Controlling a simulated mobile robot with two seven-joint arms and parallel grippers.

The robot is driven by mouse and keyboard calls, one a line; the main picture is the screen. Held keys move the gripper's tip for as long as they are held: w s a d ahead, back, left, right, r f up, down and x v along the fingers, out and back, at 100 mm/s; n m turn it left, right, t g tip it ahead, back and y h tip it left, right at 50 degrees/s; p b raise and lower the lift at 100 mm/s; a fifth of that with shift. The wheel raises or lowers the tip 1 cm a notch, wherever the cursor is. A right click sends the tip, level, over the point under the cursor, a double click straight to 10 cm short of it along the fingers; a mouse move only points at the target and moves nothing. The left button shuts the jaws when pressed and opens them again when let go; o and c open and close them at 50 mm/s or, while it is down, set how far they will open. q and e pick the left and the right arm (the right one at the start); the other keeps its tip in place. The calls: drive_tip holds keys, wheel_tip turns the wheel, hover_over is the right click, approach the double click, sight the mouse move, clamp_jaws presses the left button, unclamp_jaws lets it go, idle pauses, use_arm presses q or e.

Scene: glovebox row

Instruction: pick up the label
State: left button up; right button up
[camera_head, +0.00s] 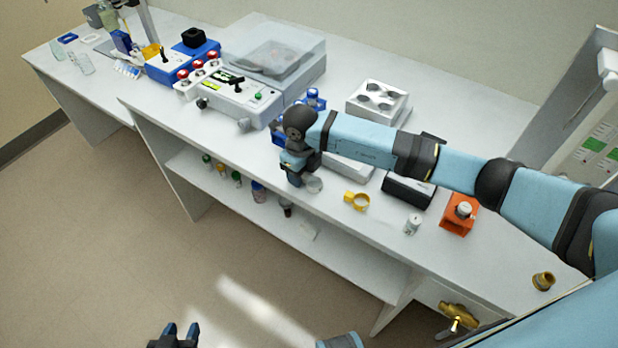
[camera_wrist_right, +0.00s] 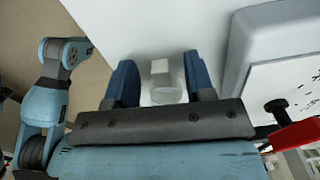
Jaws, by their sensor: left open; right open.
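My right gripper (camera_head: 299,180) is over the front part of the bench, pointing down, with a clear round vessel (camera_head: 314,185) beside it. In the right wrist view the gripper (camera_wrist_right: 160,62) is open, its two blue fingers on either side of the clear vessel (camera_wrist_right: 166,90). A small pale rectangular piece, which looks like the label (camera_wrist_right: 159,66), shows between the fingertips. I cannot tell whether it lies on the bench or sits on the vessel. My left gripper (camera_head: 180,335) is open and empty over the floor, low in the head view.
A yellow ring-shaped holder (camera_head: 357,201), a small white-capped vial (camera_head: 412,224), a black box (camera_head: 408,190) and an orange block (camera_head: 459,214) stand to the right on the bench. A grey balance (camera_head: 270,60) stands behind left. Bottles stand on the lower shelf (camera_head: 340,262).

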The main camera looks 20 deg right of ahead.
drive_tip(key=shift+f, duration=0.1)
clamp_jaws()
idle(0.3)
